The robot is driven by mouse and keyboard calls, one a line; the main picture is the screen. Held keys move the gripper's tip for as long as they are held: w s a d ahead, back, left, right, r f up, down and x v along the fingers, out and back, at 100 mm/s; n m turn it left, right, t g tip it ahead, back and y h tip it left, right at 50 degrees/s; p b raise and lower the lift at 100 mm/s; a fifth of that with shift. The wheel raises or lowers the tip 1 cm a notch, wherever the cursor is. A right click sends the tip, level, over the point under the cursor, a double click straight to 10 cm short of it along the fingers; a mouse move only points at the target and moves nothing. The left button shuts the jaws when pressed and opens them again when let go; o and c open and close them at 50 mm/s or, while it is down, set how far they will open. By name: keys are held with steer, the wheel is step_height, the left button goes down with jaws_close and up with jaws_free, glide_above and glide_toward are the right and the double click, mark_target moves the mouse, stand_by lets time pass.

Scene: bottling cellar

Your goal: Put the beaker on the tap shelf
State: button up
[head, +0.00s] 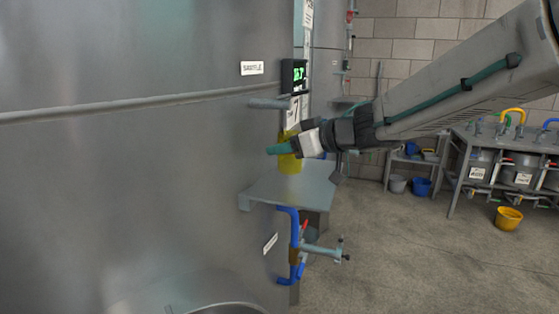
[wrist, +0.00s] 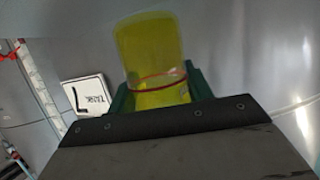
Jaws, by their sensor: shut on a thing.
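The beaker (wrist: 150,50) is yellow and see-through, with a red line around it. It stands between the green fingers of my gripper (wrist: 158,92) in the wrist view. In the head view my gripper (head: 284,148) is shut on the beaker (head: 290,163), which is partly hidden behind the fingers. The tap shelf (head: 290,188) is a grey metal plate on the tank's side. The beaker is over the shelf, its base close to the plate. I cannot tell whether it touches.
A large steel tank (head: 140,170) fills the left, with a small green display (head: 298,75) and a short pipe (head: 270,103) above the shelf. Blue piping and a tap (head: 322,251) are below. A yellow bucket (head: 508,218) stands on the floor at right.

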mark_target(279, 160)
steer(key=shift+w+a+f, duration=0.1)
steer(key=shift+w+a, duration=0.15)
steer(key=shift+a, duration=0.6)
steer(key=shift+f, duration=1.75)
steer(key=shift+f, duration=0.1)
steer(key=o, duration=1)
steer(key=shift+c, duration=0.2)
